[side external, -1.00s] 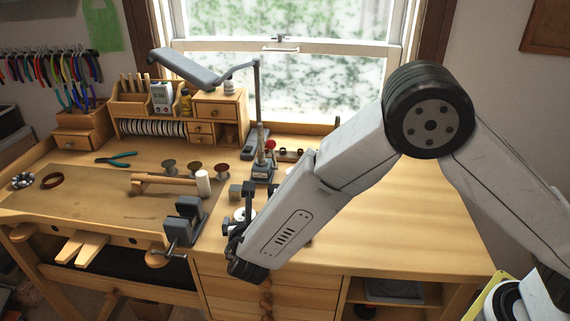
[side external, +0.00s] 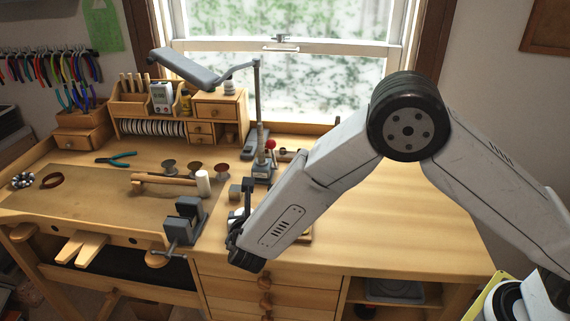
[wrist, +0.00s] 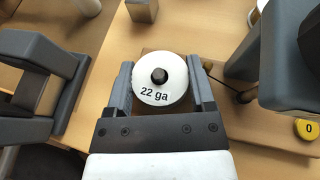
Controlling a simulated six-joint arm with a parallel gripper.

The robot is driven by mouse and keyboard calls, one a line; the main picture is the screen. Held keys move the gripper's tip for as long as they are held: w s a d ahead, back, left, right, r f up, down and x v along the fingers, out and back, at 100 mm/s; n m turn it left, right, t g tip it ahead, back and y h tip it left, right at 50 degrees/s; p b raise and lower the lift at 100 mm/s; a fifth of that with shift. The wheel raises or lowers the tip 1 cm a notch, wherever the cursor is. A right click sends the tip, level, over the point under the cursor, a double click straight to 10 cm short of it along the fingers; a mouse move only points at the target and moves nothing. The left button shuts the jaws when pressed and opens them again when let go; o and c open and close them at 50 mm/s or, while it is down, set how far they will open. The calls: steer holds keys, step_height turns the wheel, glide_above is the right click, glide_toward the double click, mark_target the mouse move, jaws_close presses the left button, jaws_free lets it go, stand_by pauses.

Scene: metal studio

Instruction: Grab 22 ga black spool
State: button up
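The spool (wrist: 160,70) labelled "22 ga" shows in the wrist view as a round white disc with a black knob at its middle. My gripper (wrist: 160,75) has its two grey fingers apart, one on each side of the disc. The gaps are small, and I cannot tell whether either finger touches it. In the side view my gripper (side external: 238,225) is low at the bench's front edge, just right of the dark vise, and the spool is mostly hidden behind it.
A dark grey vise (side external: 186,219) stands close left of my gripper, also in the wrist view (wrist: 35,85). A dark block (wrist: 290,65) and a yellow cap marked "0" (wrist: 307,128) are close on the right. The bench's right half (side external: 400,210) is clear.

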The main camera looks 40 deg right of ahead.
steer(key=c, duration=0.7)
steer(key=shift+o, duration=0.2)
steer(key=shift+r, duration=0.1)
step_height(320, 180, up, 18)
stand_by(0.6)
